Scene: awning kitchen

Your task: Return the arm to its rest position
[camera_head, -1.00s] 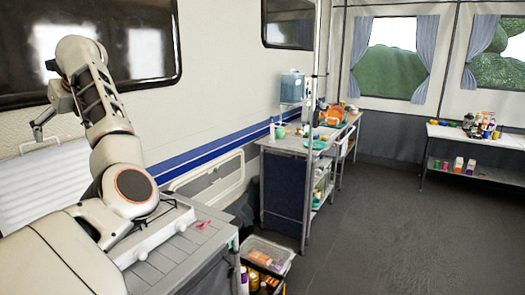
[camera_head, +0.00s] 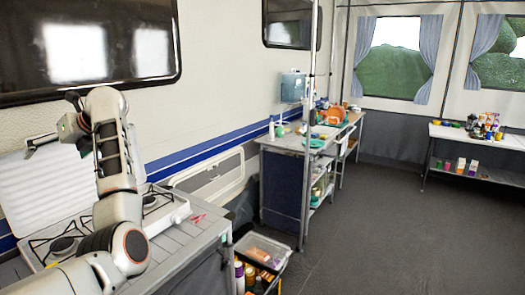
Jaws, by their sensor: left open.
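My left arm comes in from the lower left, bent up over the stove (camera_head: 165,213) on the grey counter (camera_head: 190,250). My left gripper (camera_head: 40,148) is at the far left, in front of the raised white stove lid (camera_head: 45,190). It is small and seen from the side. It is open, and I see nothing between its fingers. My right gripper is not in view.
A small pink-red item (camera_head: 198,217) lies on the counter right of the stove. A crate (camera_head: 262,252) with bottles stands on the floor beside the counter. A cluttered table (camera_head: 285,145) is along the wall. The dark floor at right is clear.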

